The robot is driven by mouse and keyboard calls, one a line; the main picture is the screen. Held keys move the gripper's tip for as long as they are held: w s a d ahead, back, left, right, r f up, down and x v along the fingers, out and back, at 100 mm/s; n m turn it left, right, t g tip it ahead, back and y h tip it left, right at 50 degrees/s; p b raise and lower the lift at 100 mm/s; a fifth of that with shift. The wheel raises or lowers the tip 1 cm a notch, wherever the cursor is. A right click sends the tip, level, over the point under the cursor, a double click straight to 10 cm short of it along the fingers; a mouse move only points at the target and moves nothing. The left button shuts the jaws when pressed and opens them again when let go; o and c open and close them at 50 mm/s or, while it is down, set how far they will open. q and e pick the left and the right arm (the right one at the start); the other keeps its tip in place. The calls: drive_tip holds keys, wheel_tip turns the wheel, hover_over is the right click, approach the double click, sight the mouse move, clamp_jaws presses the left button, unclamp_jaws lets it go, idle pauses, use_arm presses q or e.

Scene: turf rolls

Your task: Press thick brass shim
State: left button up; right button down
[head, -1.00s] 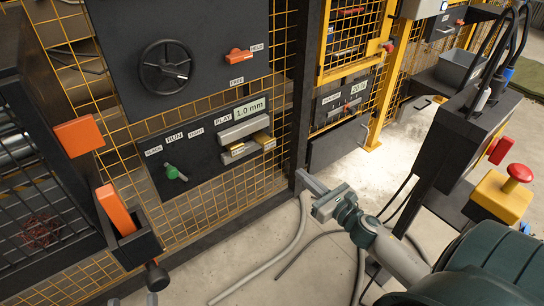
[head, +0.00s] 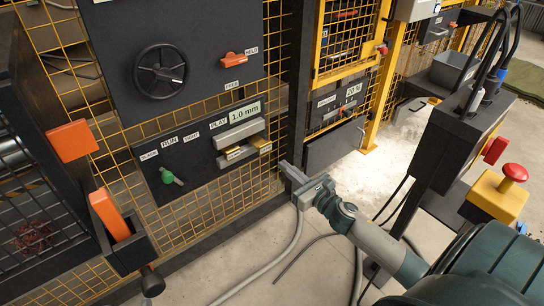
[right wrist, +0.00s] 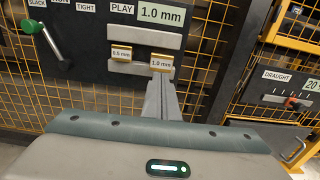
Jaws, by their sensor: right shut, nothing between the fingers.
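The thick brass shim, marked 1.0 mm in the right wrist view (right wrist: 161,63), sits on the right below a grey bar (right wrist: 130,34) on the black panel; it also shows in the head view (head: 261,145). The thin brass shim, marked 0.5 mm (right wrist: 122,53), sits to its left. A PLAY readout (head: 244,111) above shows 1.0 mm. My right gripper (head: 284,165) is shut and empty, its fingertips just below and in front of the thick shim; in the right wrist view they overlap its lower edge, and contact cannot be told. My left gripper is not in view.
A green-knobbed lever (head: 168,177) stands left of the shims near the SLACK, RUN and TIGHT labels. A black handwheel (head: 161,71) and orange switch (head: 233,57) are above. A red-topped yellow button box (head: 500,191) stands at right. Hoses lie on the floor.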

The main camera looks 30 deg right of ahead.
sight(266, 149)
drive_tip(key=w, duration=0.6)
drive_tip(key=shift+a+b, duration=0.25)
drive_tip(key=shift+b, duration=0.05)
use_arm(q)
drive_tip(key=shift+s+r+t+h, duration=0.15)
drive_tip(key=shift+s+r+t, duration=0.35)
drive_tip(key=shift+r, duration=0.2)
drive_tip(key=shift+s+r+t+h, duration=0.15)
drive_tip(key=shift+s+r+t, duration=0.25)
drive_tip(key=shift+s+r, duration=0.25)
use_arm(e)
drive_tip(key=shift+w, duration=0.85)
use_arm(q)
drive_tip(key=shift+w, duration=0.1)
use_arm(e)
drive_tip(key=w, duration=0.3)
drive_tip(key=shift+w+a+b, duration=0.2)
drive_tip(key=shift+w+b, duration=0.1)
drive_tip(key=shift+b, duration=0.05)
drive_tip(key=shift+w, duration=0.4)
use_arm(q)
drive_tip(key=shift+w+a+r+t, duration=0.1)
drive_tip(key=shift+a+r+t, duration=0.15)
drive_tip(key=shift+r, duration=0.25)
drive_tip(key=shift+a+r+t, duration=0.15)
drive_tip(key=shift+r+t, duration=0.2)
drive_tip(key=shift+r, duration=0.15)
use_arm(e)
drive_tip(key=shift+r, duration=0.15)
